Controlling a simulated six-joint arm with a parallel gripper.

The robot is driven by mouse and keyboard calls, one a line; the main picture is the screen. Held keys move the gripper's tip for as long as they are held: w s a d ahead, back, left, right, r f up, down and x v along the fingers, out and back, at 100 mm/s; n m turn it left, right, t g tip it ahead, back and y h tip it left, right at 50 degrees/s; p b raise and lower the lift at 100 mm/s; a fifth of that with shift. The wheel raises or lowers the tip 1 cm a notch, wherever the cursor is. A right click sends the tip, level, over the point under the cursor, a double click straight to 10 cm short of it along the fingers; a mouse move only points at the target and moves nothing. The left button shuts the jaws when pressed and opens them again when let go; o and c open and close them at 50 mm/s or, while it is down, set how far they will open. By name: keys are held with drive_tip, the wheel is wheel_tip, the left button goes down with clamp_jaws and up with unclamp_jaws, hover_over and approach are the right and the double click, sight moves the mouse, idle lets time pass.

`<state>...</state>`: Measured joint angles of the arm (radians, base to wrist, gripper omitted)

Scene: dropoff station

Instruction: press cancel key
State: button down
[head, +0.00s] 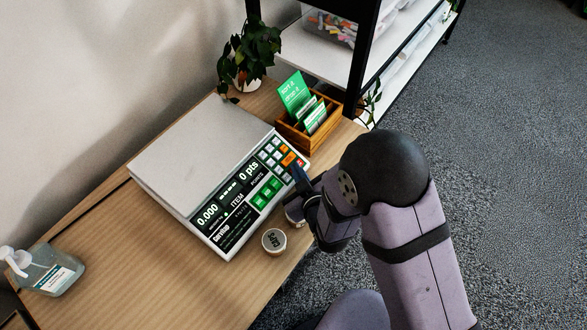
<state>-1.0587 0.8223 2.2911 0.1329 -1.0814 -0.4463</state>
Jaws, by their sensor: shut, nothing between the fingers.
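A white and black weighing scale (188,192) with a flat grey top plate stands on the wooden counter. Its front panel has displays reading 0.000 and 0 pts, plus green, white and orange keys. The keypad (274,165) is at the panel's right end; the key labels are too small to read, so I cannot tell which is the cancel key. My gripper (299,174) is shut and empty, its dark fingertips at the right edge of the keypad beside the orange keys. I cannot tell whether it touches a key. The gripper and wrist hide part of the panel's lower right edge.
A round cup-like item (273,241) stands in front of the scale, and another object is partly hidden behind my wrist. A wooden card box (294,134) and a potted plant (249,57) are behind. A pump bottle (50,271) is at left. The front counter is mostly clear.

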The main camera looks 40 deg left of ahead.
drive_tip(key=shift+r, duration=0.1)
idle(0.4)
drive_tip(key=shift+d+r+p, duration=0.3)
drive_tip(key=shift+r+p, duration=0.25)
drive_tip(key=shift+r, duration=0.05)
drive_tip(key=r+p, duration=0.1)
drive_tip(key=d+r+p, duration=0.1)
drive_tip(key=r, duration=0.1)
drive_tip(key=d+r+p, duration=0.1)
drive_tip(key=shift+r, duration=0.3)
idle(0.9)
